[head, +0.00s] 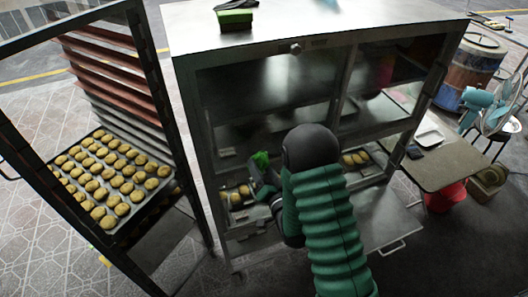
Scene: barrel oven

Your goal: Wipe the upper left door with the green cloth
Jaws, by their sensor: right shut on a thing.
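The metal cabinet oven (190,75) stands in the middle of the head view. Its upper left door (262,85) is a dark glossy panel that looks closed. My right gripper (262,182) is in front of the oven's lower left part, below that door. It is shut on the green cloth (260,160), which sticks up as a small bright bunch, apart from the upper door. My arm hides part of the oven's middle. My left gripper is out of view.
A rack (150,75) with a tray of buns stands at left. Buns (355,158) also sit inside the oven. A panel with a handle (390,222) juts out low at right. A green-and-black object (235,18) lies on top. A table (447,165) and fan (497,112) stand right.

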